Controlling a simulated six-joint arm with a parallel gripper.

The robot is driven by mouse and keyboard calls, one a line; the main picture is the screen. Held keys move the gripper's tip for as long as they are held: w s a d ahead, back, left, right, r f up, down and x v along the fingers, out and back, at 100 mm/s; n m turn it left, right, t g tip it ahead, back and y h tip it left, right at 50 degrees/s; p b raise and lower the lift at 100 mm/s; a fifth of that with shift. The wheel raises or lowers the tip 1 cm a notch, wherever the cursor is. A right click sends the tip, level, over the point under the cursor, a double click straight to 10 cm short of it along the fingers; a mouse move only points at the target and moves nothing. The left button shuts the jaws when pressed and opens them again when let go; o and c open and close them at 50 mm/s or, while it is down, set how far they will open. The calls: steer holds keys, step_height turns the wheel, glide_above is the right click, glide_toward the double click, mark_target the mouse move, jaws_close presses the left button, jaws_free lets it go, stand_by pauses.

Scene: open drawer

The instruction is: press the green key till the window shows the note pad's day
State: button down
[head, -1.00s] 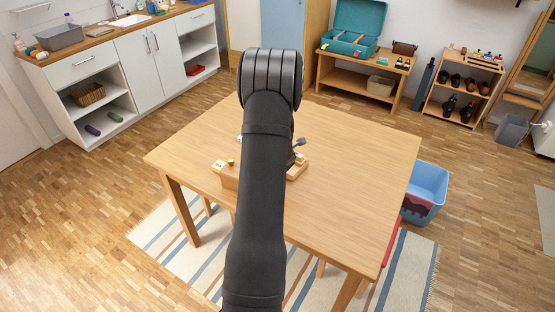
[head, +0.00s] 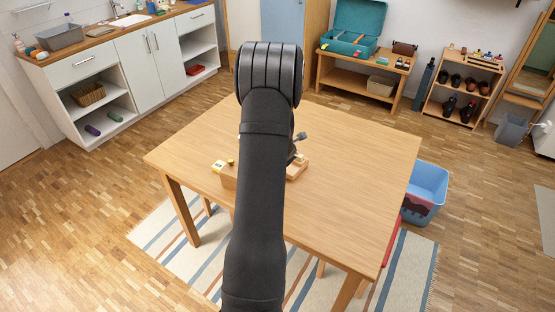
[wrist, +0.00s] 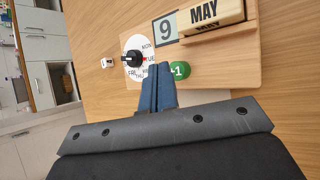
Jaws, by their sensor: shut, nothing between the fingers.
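A wooden calendar board (wrist: 222,68) fills the upper middle of the wrist view. Its grey-framed window (wrist: 168,27) shows 9, beside a block (wrist: 213,15) reading MAY. The round green key (wrist: 180,70), marked +1, is on the board below the window. My gripper (wrist: 158,70) is shut and empty, its blue fingertips just left of the green key in the picture; I cannot tell whether they touch it. In the head view my arm hides most of the board (head: 298,169).
A white weekday dial (wrist: 136,45) with a black knob (wrist: 132,58) is close left of my fingertips. The table top (head: 350,175) is clear to the right. A blue bin (head: 425,190) stands on the floor beyond its right edge.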

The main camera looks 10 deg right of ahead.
steer(key=shift+r, duration=2.5)
steer(key=shift+f, duration=0.2)
steer(key=shift+r, duration=1.1)
steer(key=shift+f, duration=0.1)
steer(key=w+a+r+m+h, duration=0.1)
steer(key=a+r+m+h, duration=0.3)
steer(key=r+m, duration=0.6)
steer(key=s+a+r+m+g+y, duration=0.1)
steer(key=s+a+r+m, duration=0.1)
steer(key=a, duration=0.5)
steer(key=s+a+r+m+g+y, duration=0.1)
steer(key=s+a+r+m+g, duration=0.1)
steer(key=s+a+r, duration=0.2)
steer(key=a, duration=0.3)
steer(key=shift+r+m, duration=0.15)
steer(key=shift+m, duration=0.15)
stand_by(1.6)
